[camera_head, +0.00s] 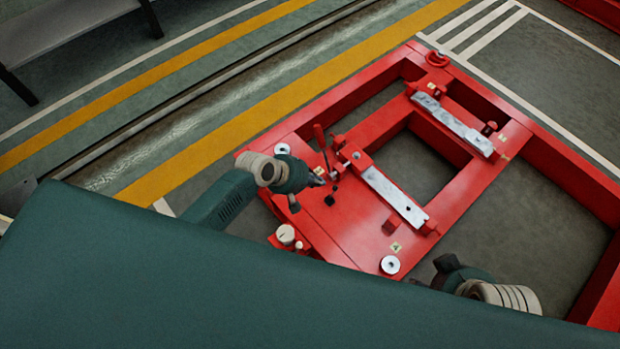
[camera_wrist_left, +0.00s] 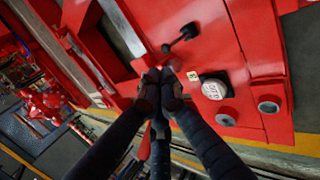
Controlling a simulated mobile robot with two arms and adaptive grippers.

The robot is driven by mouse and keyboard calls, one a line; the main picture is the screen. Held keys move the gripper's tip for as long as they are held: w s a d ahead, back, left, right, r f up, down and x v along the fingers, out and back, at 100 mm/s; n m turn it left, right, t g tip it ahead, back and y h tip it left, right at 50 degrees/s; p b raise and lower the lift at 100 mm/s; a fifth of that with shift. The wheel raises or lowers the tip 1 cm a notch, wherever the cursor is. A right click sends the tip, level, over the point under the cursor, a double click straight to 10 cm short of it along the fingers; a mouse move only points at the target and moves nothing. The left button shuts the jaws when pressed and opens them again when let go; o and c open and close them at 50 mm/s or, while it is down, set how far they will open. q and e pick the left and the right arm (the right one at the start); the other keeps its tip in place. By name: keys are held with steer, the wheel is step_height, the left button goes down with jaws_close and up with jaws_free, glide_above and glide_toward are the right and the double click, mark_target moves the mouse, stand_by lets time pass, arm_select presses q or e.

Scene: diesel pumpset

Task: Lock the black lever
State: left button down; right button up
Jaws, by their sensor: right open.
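The black lever (camera_head: 330,200) is a small dark piece on the red frame's flat plate, just right of and below my left gripper (camera_head: 317,178). In the left wrist view the black lever (camera_wrist_left: 180,38) has a dark knob at each end and lies on the red plate, beyond my fingertips. My left gripper (camera_wrist_left: 160,75) has its fingers together just short of it, with no visible hold on it. A red lever (camera_head: 321,138) stands upright behind the left gripper. My right gripper (camera_head: 440,270) is over the frame's near side, its fingers mostly hidden; it is open.
The red frame (camera_head: 300,130) carries two pale metal bars (camera_head: 395,197) and round silver discs (camera_head: 390,264). A white round cap (camera_wrist_left: 213,90) is on the plate in the wrist view. A yellow floor stripe (camera_head: 210,150) runs along the left.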

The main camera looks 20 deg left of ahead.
arm_select(q)
steer(key=shift+v, duration=2.2)
